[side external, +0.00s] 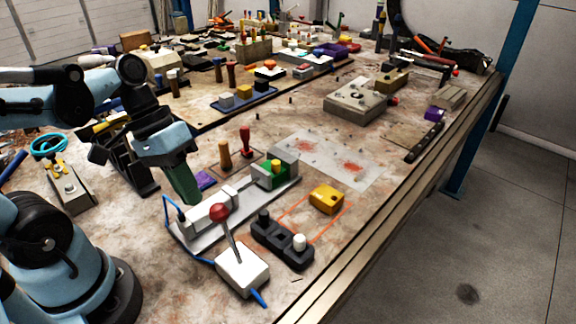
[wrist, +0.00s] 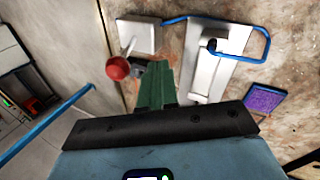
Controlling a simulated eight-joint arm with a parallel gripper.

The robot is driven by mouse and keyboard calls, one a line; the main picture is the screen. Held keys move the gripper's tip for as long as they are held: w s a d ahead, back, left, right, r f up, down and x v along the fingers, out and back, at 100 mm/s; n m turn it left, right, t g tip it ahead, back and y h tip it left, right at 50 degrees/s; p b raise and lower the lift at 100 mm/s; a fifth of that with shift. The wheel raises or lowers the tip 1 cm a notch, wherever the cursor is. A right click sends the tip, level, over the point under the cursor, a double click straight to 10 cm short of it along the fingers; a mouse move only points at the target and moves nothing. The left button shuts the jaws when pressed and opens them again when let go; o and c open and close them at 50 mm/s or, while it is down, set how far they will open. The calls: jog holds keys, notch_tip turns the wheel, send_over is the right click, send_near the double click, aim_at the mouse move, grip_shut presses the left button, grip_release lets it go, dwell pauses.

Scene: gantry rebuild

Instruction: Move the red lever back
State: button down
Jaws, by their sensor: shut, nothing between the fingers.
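The red lever has a round red knob (side external: 219,211) on a thin metal stick, rising tilted from a white box (side external: 243,270) near the table's front edge. In the wrist view the knob (wrist: 118,68) lies just left of the fingertips, with the white box (wrist: 138,35) beyond it. My gripper (side external: 188,198) has green fingers pointing down, behind and left of the knob in the side view. The green fingers (wrist: 155,70) are shut and empty. A narrow gap shows between them and the knob; its depth is hard to judge.
A grey rail fixture (side external: 210,222) with a blue cable lies close beside the lever. A black block with a white button (side external: 299,242) and a yellow block (side external: 326,199) stand to its right. Wooden and red handles (side external: 245,142) stand upright behind. The table's front edge is near.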

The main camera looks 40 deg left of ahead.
jog(key=shift+w+d+r, duration=0.1)
jog(key=shift+d, duration=0.6)
jog(key=shift+w+d+r, duration=0.1)
jog(key=shift+d, duration=0.55)
jog(key=shift+d, duration=0.1)
